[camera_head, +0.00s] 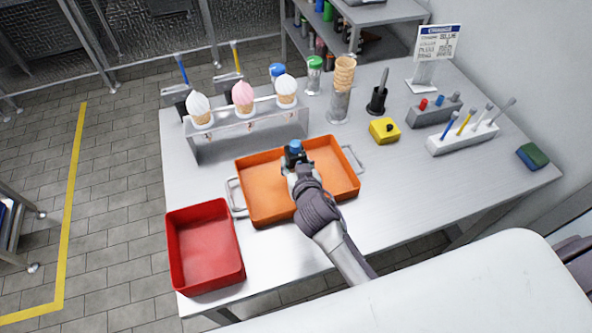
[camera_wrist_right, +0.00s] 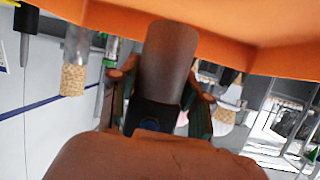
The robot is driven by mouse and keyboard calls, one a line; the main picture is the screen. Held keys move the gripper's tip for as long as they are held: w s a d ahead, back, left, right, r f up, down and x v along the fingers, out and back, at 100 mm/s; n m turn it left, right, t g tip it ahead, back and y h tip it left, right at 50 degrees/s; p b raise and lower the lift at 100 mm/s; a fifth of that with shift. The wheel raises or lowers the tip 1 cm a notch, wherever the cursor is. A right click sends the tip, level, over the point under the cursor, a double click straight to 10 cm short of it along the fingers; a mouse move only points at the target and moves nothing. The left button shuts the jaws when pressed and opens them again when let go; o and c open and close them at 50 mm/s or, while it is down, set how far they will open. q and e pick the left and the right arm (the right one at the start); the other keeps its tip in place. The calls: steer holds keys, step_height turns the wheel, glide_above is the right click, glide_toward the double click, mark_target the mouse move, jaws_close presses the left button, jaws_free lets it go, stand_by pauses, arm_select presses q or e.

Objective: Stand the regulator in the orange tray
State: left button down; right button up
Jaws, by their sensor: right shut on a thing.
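The orange tray (camera_head: 262,203) lies on the metal table, with wire handles at its two ends. My right gripper (camera_head: 296,164) is over the middle of the tray, shut on the regulator. The regulator shows a blue top (camera_head: 295,146) above the dark fingers in the head view. In the wrist view, which looks upside down, its grey-brown cylinder (camera_wrist_right: 168,62) sits between the fingers (camera_wrist_right: 160,100) and points toward the orange tray surface (camera_wrist_right: 240,22). Whether its lower end touches the tray floor is unclear. My left gripper is not in view.
An empty red tray (camera_head: 205,248) stands at the front left. A metal rack (camera_head: 245,133) with several ice-cream cones is behind the orange tray. A cone stack (camera_head: 341,90), a yellow block (camera_head: 384,130) and a white tool holder (camera_head: 462,137) stand to the right.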

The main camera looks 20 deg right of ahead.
step_height(320, 180, down, 4)
steer(key=shift+r, duration=0.15)
steer(key=shift+f, duration=0.2)
steer(key=o, duration=1.3)
steer(key=shift+o, duration=0.2)
steer(key=shift+r, duration=0.2)
steer(key=b+v, duration=0.1)
steer(key=v, duration=1.1)
